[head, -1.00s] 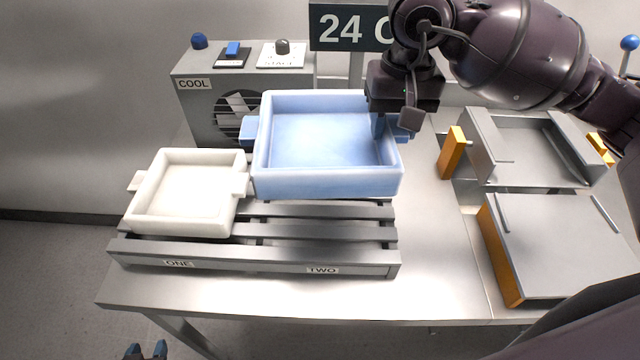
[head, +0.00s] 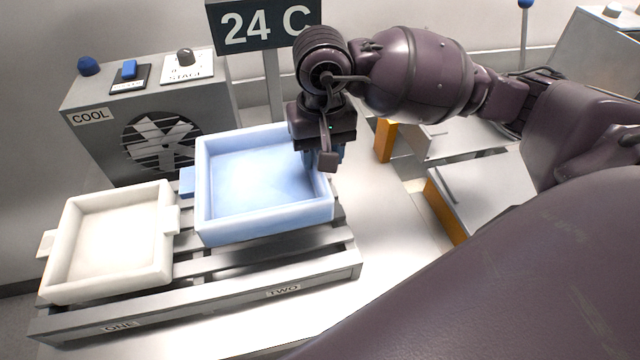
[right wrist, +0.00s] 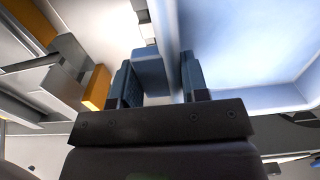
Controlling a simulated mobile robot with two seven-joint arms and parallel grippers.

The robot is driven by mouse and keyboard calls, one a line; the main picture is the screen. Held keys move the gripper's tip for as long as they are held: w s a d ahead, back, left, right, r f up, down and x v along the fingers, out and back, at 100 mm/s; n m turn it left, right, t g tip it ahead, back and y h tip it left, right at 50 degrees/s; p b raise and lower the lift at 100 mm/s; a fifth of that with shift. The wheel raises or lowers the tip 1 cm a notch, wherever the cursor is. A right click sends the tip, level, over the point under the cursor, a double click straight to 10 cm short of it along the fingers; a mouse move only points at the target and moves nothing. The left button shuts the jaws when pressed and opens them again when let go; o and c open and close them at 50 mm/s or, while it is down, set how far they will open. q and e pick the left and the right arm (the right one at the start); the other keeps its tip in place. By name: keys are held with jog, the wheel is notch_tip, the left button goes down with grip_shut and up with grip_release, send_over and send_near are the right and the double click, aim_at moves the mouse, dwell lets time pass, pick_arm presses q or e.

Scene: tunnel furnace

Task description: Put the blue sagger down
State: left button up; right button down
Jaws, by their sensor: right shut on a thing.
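The blue sagger (head: 265,225), a shallow open square tray with side lugs, is level over the right part of the slatted rack (head: 235,301), above the label TWO. I cannot tell whether it touches the slats. My right gripper (head: 322,158) is shut on its right lug. In the right wrist view the fingers (right wrist: 157,72) are on either side of the lug, with the sagger wall (right wrist: 235,40) to the right. A white sagger (head: 105,285) sits on the rack's left part, above ONE. My left gripper is not in view.
A grey cooling box (head: 90,145) with a fan, marked COOL, stands behind the rack. A 24 C sign (head: 262,25) rises behind the blue sagger. Grey fixtures with orange blocks (head: 445,212) stand at right. My arm covers the lower right.

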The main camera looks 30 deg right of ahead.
jog(key=shift+f, duration=4.15)
jog(key=shift+f, duration=0.15)
jog(key=c, duration=0.6)
grip_release()
notch_tip(320, 180, up, 12)
jog(key=shift+r, duration=0.15)
jog(key=shift+s, duration=0.1)
